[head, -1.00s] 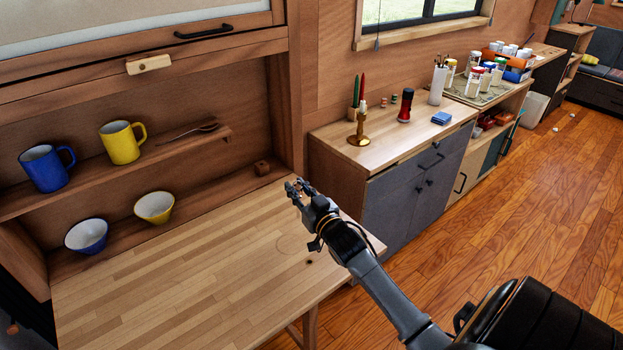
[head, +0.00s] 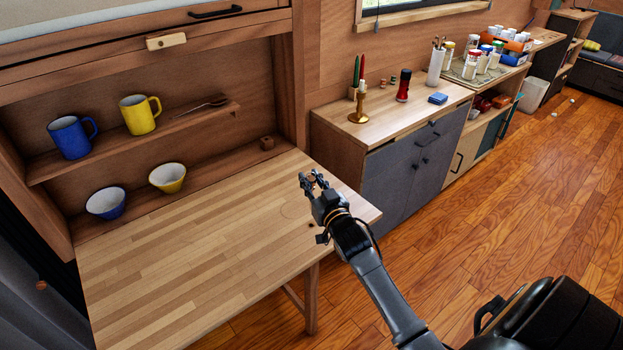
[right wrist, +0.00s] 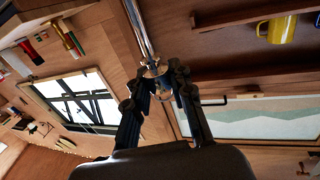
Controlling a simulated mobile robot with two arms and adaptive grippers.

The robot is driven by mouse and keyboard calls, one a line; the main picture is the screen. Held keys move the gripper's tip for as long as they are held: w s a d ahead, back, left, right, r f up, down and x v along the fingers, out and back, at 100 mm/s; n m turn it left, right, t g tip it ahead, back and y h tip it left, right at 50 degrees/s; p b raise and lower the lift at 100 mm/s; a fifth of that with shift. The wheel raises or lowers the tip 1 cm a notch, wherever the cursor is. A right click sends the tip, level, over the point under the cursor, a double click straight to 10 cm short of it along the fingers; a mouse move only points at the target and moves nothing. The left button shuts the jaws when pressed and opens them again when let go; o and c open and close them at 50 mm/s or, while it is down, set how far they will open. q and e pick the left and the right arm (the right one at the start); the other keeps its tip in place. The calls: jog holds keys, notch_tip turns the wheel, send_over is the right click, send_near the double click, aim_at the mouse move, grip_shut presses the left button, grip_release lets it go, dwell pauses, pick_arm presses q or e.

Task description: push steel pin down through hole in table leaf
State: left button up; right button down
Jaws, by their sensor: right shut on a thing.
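The table leaf (head: 190,262) is a pale wood-strip board folded out below the shelves. A small dark hole (head: 309,225) shows near its right end, just left of my right arm. My right gripper (head: 312,178) is over the leaf's right part, beyond the hole in the picture. In the right wrist view my right gripper (right wrist: 159,82) is shut on the steel pin (right wrist: 141,30), a shiny rod running up from between the fingertips. In the head view the pin is too small to make out. My left gripper is not in view.
Shelves behind the leaf hold a blue mug (head: 70,138), a yellow mug (head: 139,115) and two bowls. A small wooden block (head: 267,143) sits at the leaf's back right. A grey cabinet (head: 410,172) with a candlestick (head: 360,105) stands beyond. Most of the leaf is clear.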

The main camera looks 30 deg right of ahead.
jog(key=shift+f+b, duration=0.5)
jog(key=shift+f, duration=0.4)
notch_tip(320, 180, down, 4)
jog(key=b, duration=0.2)
jog(key=shift+r+b, duration=0.15)
jog(key=shift+b, duration=0.15)
jog(key=shift+f, duration=0.2)
jog(key=shift+p, duration=0.55)
dwell(0.6)
jog(key=shift+f+b, duration=1.2)
jog(key=shift+f, duration=0.35)
jog(key=c, duration=1.1)
grip_release()
jog(key=shift+s, duration=0.1)
jog(key=shift+f, duration=0.1)
